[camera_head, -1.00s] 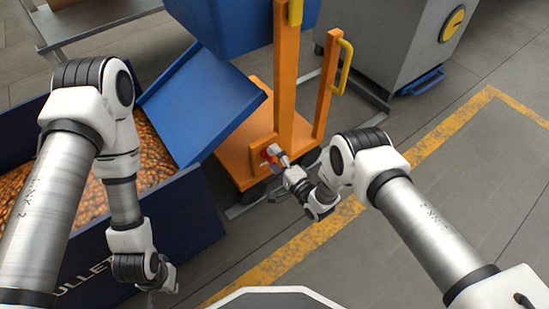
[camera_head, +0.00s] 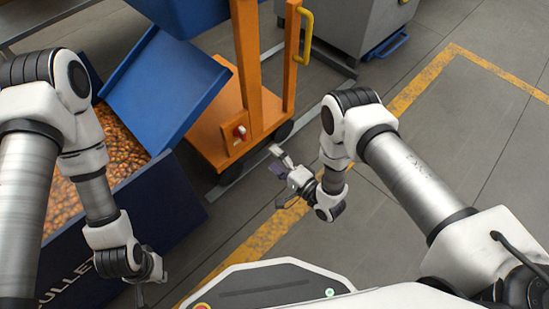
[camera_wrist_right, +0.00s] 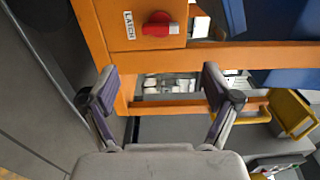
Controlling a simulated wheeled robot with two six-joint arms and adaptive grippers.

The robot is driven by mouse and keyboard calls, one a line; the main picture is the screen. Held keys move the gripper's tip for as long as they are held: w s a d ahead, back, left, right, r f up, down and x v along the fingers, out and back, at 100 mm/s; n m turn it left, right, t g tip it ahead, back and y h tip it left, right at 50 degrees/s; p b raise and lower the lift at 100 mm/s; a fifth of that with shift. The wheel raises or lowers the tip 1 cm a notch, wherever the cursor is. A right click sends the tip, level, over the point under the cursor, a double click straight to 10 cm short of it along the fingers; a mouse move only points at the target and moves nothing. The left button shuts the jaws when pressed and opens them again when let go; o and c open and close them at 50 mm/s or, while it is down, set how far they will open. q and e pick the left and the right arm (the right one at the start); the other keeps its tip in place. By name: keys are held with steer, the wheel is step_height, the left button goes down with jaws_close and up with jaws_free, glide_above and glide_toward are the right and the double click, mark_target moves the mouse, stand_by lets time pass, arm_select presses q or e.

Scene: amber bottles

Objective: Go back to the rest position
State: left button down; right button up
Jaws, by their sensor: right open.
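My right gripper (camera_head: 279,173) is open and empty, over the floor to the right of the orange cart (camera_head: 208,142). It is apart from the red latch knob (camera_head: 240,131) on the cart's orange post base. In the right wrist view the open fingers (camera_wrist_right: 158,86) have nothing between them, and the red knob (camera_wrist_right: 160,24) with its LATCH label shows beyond them. My left gripper (camera_head: 148,282) hangs low at the bottom left, beside the dark blue crate (camera_head: 150,215); its fingers are too small and partly hidden to judge.
The crate holds many amber pieces (camera_head: 118,140). A tilted blue chute (camera_head: 165,85) reaches over it from the cart. A yellow handle (camera_head: 305,35) sits on the cart's right side. A grey cabinet (camera_head: 350,20) stands behind. Floor to the right is clear, with yellow lines.

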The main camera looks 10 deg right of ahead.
stand_by(0.3)
steer(key=w+d+r+h, duration=0.2)
steer(key=w+d+r, duration=0.2)
steer(key=d+r, duration=0.15)
steer(key=s+d+f+n+g+h+p, duration=0.1)
steer(key=s+d+f+g+h, duration=0.2)
steer(key=s+d+g+h, duration=0.25)
steer(key=s+d+f+n+g+h, duration=0.1)
steer(key=s+d+n+g, duration=0.15)
steer(key=s, duration=0.65)
steer(key=s+d+f+n+g+h, duration=0.15)
steer(key=s+n+g, duration=0.25)
steer(key=s, duration=0.5)
steer(key=s+d+f+n+g+h, duration=0.1)
steer(key=s+d+n+g, duration=0.15)
steer(key=s, duration=0.65)
step_height(320, 180, up, 38)
steer(key=p, duration=3.8)
steer(key=shift+w+n, duration=0.3)
steer(key=shift+w, duration=0.05)
